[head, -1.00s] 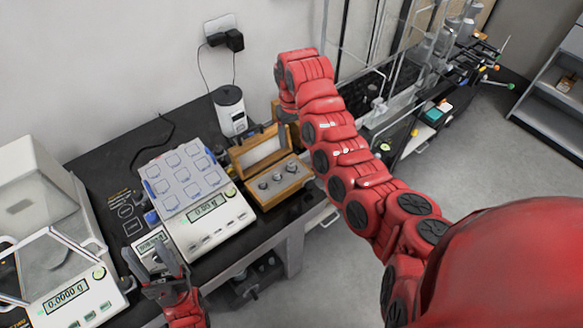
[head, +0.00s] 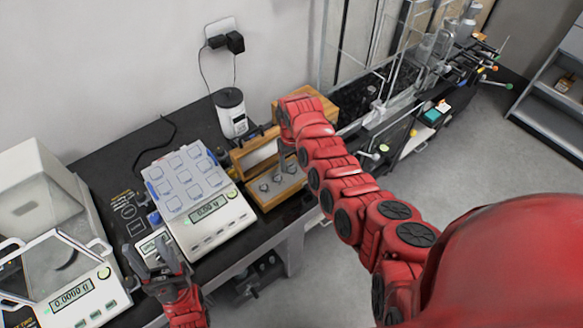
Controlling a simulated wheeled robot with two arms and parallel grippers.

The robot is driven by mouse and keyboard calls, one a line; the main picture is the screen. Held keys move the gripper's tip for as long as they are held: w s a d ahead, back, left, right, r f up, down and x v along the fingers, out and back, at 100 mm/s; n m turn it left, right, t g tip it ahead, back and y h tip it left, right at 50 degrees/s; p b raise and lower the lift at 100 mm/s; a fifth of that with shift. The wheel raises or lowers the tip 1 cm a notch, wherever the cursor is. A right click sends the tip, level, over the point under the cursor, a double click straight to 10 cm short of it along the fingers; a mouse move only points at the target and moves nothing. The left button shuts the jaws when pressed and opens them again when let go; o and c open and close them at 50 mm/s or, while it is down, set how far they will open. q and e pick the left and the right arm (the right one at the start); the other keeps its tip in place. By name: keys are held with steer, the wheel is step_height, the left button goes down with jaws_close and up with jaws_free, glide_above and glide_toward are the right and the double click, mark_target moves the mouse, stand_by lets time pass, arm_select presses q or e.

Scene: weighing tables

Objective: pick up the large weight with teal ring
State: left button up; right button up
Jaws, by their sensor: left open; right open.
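An open wooden box (head: 273,202) stands on the black table, with its lid raised at the back. Several small metal weights (head: 277,178) sit in it; a teal ring on any of them is too small to make out. My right gripper (head: 283,152) is open over the back right of the box, pointing down, partly hidden by my red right arm. My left gripper (head: 148,262) is open and empty at the table's front edge, by the small display unit (head: 153,241).
A balance with a tray of square pads (head: 215,222) stands left of the box. A glass-shielded balance (head: 72,293) is at far left. A white cylindrical device (head: 231,112) stands behind the box. Another wooden box (head: 322,103) is behind my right arm.

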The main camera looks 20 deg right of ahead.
steer(key=shift+c, duration=0.3)
jaws_close()
stand_by(0.5)
